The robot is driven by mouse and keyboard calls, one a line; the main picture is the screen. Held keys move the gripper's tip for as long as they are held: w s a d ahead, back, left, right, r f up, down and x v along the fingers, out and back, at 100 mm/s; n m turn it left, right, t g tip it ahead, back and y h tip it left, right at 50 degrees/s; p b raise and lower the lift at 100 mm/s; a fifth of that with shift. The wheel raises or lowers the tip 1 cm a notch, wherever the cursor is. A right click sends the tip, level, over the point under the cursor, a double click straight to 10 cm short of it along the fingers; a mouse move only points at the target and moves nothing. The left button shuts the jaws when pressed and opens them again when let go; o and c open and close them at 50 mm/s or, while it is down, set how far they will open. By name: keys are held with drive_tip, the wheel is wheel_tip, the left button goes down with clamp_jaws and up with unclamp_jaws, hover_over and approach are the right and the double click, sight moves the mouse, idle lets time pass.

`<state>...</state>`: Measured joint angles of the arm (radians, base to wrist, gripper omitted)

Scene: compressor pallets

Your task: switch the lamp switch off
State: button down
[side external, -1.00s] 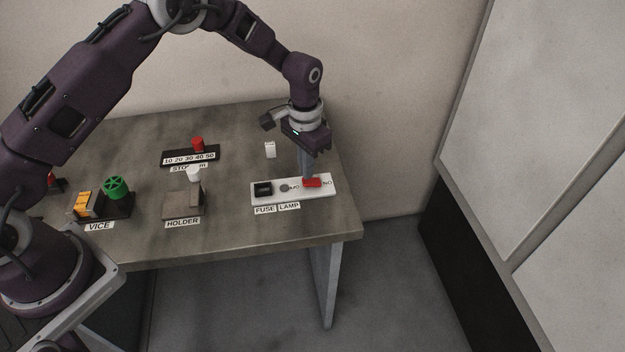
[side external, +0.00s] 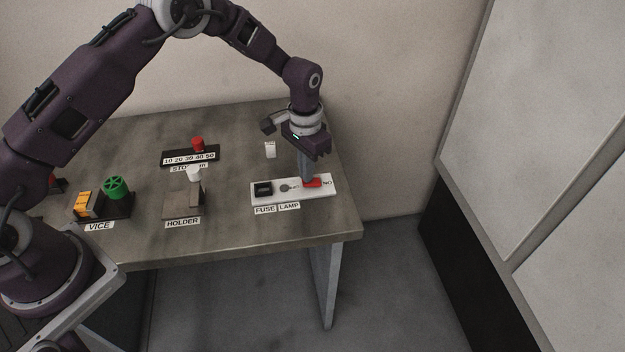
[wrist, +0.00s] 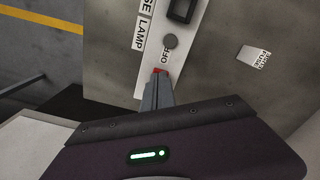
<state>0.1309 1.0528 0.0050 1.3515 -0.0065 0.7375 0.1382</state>
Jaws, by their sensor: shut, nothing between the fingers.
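The lamp switch is a red rocker (side external: 314,183) on a white panel (side external: 332,192), above the LAMP label (side external: 289,206). My gripper (side external: 307,181) is shut and empty, pointing down with its fingertips at the left, OFF-side part of the rocker. They appear to touch it, but the exact contact is hidden. In the wrist view, my fingertips (wrist: 158,78) cover most of the switch; only a red sliver (wrist: 160,70) shows by the OFF marking (wrist: 165,54). A grey round button or lamp (side external: 285,188) sits left of the switch.
A black fuse part (side external: 263,189) sits at the panel's left end. A small white block (side external: 270,150) stands behind the panel. The holder (side external: 181,205), the vice (side external: 117,207) and a numbered black stop bar (side external: 191,157) are farther left. The table's right edge is close by.

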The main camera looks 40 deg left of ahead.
drive_tip(key=shift+f, duration=0.45)
drive_tip(key=shift+r, duration=3.5)
drive_tip(key=shift+r, duration=0.1)
